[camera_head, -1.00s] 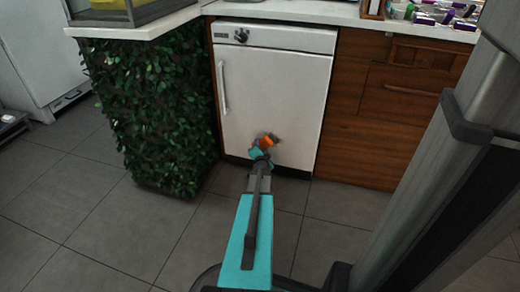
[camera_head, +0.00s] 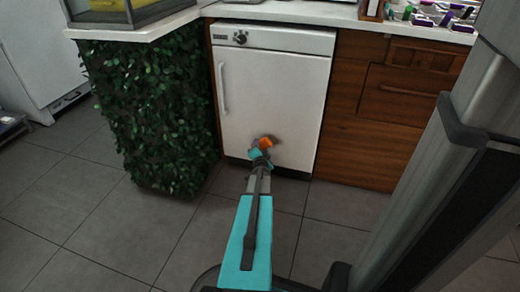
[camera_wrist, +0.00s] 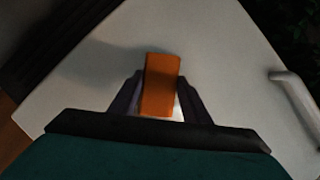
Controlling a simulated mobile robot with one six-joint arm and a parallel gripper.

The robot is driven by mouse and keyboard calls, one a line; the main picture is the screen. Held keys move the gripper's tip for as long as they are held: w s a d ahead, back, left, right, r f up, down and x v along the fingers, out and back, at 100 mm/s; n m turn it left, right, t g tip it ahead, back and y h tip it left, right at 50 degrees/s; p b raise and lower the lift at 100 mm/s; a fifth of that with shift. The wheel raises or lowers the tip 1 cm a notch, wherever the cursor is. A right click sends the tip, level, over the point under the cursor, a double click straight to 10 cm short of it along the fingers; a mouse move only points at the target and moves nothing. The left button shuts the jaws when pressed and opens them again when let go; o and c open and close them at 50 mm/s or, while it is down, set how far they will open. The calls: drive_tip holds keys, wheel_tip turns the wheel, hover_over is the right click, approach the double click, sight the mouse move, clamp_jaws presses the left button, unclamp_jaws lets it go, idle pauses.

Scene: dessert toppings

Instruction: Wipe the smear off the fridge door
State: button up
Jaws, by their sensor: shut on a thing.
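The white fridge door (camera_head: 275,90) stands ahead, shut, with a vertical handle (camera_head: 222,88) at its left in the head view. My gripper (camera_head: 262,149) is low in front of the door, shut on an orange block-like thing (camera_head: 266,142). In the wrist view my gripper (camera_wrist: 161,98) has its two dark fingers on either side of the orange thing (camera_wrist: 161,78), with the white door (camera_wrist: 90,60) behind it. I cannot tell whether the orange thing touches the door. No smear shows clearly; a shadow lies on the door beside the orange thing.
A leafy green panel (camera_head: 155,110) stands left of the fridge and wooden drawers (camera_head: 385,110) stand right of it. A white counter (camera_head: 350,14) runs above, with several small items at the right. The grey tiled floor (camera_head: 110,225) is clear at the left.

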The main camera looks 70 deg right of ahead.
sight(269, 147)
drive_tip(key=shift+d+p, duration=0.75)
idle(0.5)
drive_tip(key=shift+s+r+p, duration=0.15)
drive_tip(key=shift+s+p, duration=0.15)
drive_tip(key=shift+p, duration=0.35)
drive_tip(key=s+p, duration=0.2)
drive_tip(key=p, duration=0.2)
drive_tip(key=shift+s, duration=0.3)
drive_tip(key=shift+s+p, duration=0.1)
drive_tip(key=shift+p, duration=0.2)
drive_tip(key=shift+s, duration=0.15)
drive_tip(key=s+p, duration=0.1)
drive_tip(key=p, duration=0.2)
drive_tip(key=shift+s+d, duration=0.15)
drive_tip(key=shift+s, duration=0.15)
drive_tip(key=shift+s+d+p, duration=0.15)
drive_tip(key=shift+s+p, duration=0.7)
